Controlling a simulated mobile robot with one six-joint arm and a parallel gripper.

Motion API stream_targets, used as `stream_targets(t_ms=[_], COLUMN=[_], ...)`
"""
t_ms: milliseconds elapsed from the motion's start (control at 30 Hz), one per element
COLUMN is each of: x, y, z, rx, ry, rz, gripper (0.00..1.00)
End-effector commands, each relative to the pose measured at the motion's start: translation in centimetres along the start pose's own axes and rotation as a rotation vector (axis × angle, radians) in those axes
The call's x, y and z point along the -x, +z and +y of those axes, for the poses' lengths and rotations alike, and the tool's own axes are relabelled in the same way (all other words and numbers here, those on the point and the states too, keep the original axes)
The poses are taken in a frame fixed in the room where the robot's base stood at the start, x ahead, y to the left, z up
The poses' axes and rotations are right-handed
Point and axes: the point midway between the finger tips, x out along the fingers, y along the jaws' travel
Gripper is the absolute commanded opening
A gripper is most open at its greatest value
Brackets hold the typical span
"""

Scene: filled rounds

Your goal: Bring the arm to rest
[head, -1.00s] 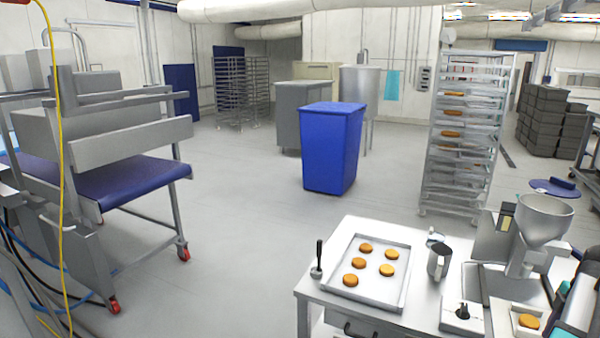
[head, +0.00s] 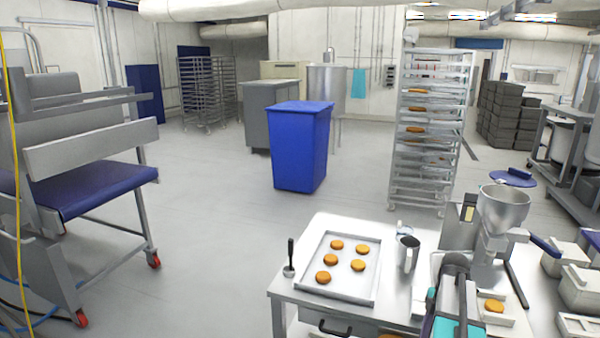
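My arm, grey with a teal part, rises from the bottom edge at the lower right. Its end, which I take for my gripper (head: 455,268), is over the right part of the steel worktable (head: 290,290). It is left of a small tray (head: 490,319) with one orange-brown round (head: 494,306). The fingers do not show clearly, so I cannot tell whether they are open or shut, or whether anything is between them.
A baking tray (head: 312,289) with several rounds, a dark-handled tool (head: 290,258) and a metal jug (head: 407,254) are on the worktable. A hopper machine (head: 503,210) stands behind the arm. Beyond are a blue bin (head: 300,147) and a tray rack (head: 425,130). The left-centre floor is open.

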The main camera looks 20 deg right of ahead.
Motion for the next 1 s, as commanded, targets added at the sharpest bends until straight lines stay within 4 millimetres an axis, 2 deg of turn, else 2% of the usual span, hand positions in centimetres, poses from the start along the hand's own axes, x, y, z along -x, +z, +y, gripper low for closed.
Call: stream_targets(t_ms=[33, 100, 267, 467, 700, 1000], x=[-1.7, -3.8, -8.4, -14.1, -20.6, -28.1], y=[-1.7, -3.6, -7.9, -12.7, -17.6, -22.3], z=[0.2, 0.3, 0.2, -0.9, -3.5, -8.2], rx=[0.027, 0.058, 0.115, 0.145, 0.136, 0.068], ry=[-0.025, -0.055, -0.12, -0.196, -0.277, -0.361], rz=[0.004, 0.007, 0.009, -0.001, -0.033, -0.105], gripper=[0.64, 0.64, 0.64, 0.64, 0.64, 0.64])
